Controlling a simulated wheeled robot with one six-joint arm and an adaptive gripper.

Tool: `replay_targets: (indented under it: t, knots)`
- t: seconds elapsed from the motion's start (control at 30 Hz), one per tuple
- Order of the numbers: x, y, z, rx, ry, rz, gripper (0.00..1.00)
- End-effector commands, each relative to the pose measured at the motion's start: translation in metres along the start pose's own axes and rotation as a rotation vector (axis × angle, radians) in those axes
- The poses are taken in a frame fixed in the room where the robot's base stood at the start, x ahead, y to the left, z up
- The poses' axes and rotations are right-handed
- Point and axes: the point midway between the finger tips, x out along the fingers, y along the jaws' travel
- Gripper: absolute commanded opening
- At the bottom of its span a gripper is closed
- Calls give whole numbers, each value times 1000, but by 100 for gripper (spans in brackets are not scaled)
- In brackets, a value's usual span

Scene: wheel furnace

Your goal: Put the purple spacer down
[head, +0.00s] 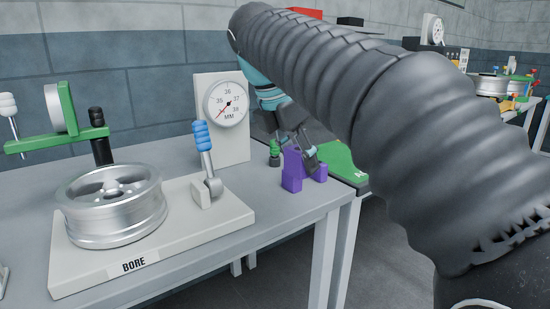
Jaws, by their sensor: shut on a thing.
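The purple spacer (292,176) is at the right end of the grey table, near its front right edge. It looks like a block with raised and lower parts. My gripper (303,152) comes down from above and is shut on the spacer's upper part. The spacer's underside is at or very near the table top; I cannot tell whether it touches. My arm and fingers hide part of its back and right side.
A small green knobbed piece (274,153) stands just left of the spacer. A green surface (343,164) lies behind and right. The BORE gauge plate (150,240) carries a silver wheel (112,208), a blue-handled lever (203,148) and a dial (227,103). Bare table (260,200) lies between.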

Motion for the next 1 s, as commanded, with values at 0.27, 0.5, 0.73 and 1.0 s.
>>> replay_targets:
  t: [0.27, 0.5, 0.73, 1.0]
  knots:
    - [-4, 5, -2, -22, 3, 10, 12]
    - [-48, 50, -32, -303, 28, 122, 12]
    - [-111, 99, -85, -720, 33, 295, 12]
    - [-156, 122, -130, -1034, 6, 428, 12]
